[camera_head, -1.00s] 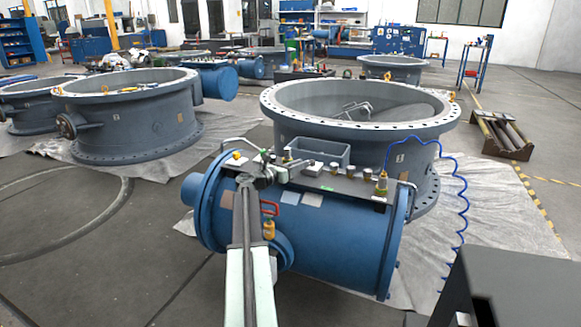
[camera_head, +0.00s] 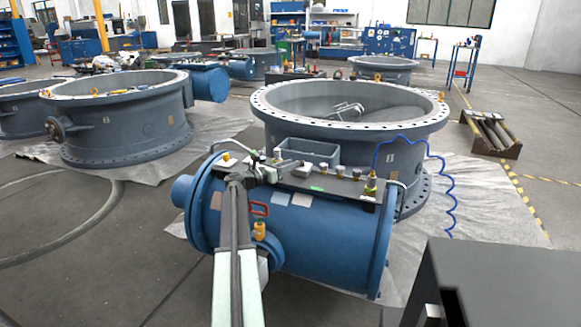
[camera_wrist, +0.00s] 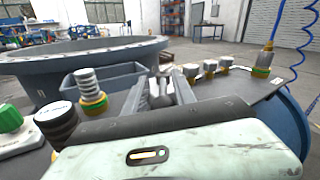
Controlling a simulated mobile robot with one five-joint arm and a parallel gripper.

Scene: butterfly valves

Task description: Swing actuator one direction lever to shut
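The blue cylindrical actuator (camera_head: 325,240) lies in front of a large grey valve ring (camera_head: 352,104), with a dark control plate along its top. My gripper (camera_head: 288,166) is over the left part of this plate, pointing right. In the wrist view its two dark fingers (camera_wrist: 160,92) stand apart. Small grey rounded parts (camera_wrist: 159,97) show in the gap between them; I cannot tell whether they are the direction lever or whether the fingers touch them. A red handle (camera_head: 260,209) sits on the actuator's front, above a brass fitting (camera_head: 259,231). The lever's position is not readable.
A grey open box (camera_head: 307,152) sits behind the plate. A coiled blue hose (camera_head: 447,185) hangs at right.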

